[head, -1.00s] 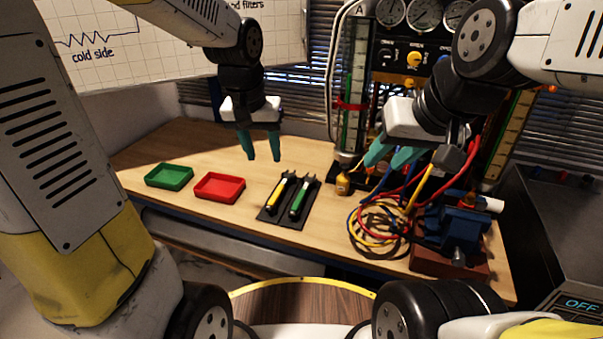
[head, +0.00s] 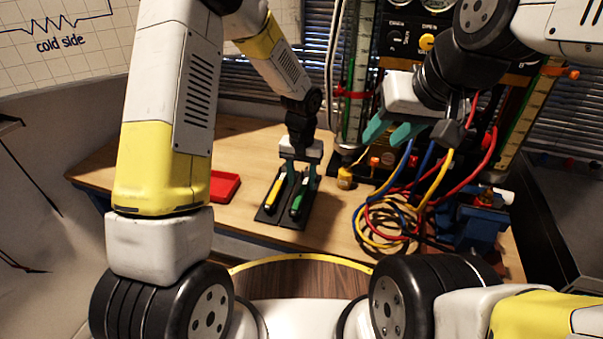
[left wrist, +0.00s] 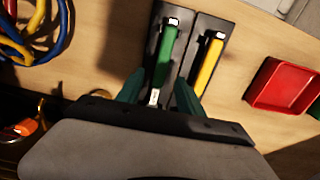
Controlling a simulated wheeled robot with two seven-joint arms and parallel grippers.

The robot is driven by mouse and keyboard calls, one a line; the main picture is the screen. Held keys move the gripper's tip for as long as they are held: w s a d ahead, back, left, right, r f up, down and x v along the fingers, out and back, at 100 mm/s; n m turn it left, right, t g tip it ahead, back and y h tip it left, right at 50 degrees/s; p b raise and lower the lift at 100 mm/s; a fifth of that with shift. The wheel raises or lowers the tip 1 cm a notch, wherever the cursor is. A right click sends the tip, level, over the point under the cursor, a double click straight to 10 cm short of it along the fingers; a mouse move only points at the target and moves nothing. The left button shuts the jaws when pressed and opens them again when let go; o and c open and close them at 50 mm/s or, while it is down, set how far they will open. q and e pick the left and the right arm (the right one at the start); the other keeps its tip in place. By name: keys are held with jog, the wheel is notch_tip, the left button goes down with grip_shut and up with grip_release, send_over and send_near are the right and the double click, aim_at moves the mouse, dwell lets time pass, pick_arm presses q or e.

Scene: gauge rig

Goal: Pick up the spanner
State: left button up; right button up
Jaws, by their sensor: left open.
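Two hand tools lie side by side on a black holder (head: 284,210): one yellow-handled (head: 273,192), one green-handled (head: 297,204). Their heads are mostly hidden, so I cannot tell from shape which is the spanner. My left gripper (head: 301,176) is open, pointing down over the far end of the tools. In the left wrist view, its fingers (left wrist: 160,94) stand either side of the green tool (left wrist: 165,58), near its metal shaft. The yellow tool (left wrist: 209,62) lies outside them. My right gripper (head: 387,134) is open and empty in front of the gauge rig.
A red tray (head: 224,186) lies left of the tools, partly behind my left arm.

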aim_at(301, 191)
pick_arm(q)
notch_tip(301, 191, down, 3)
jog(key=shift+f, duration=0.2)
jog(key=shift+c, duration=0.4)
grip_shut()
dwell(1.0)
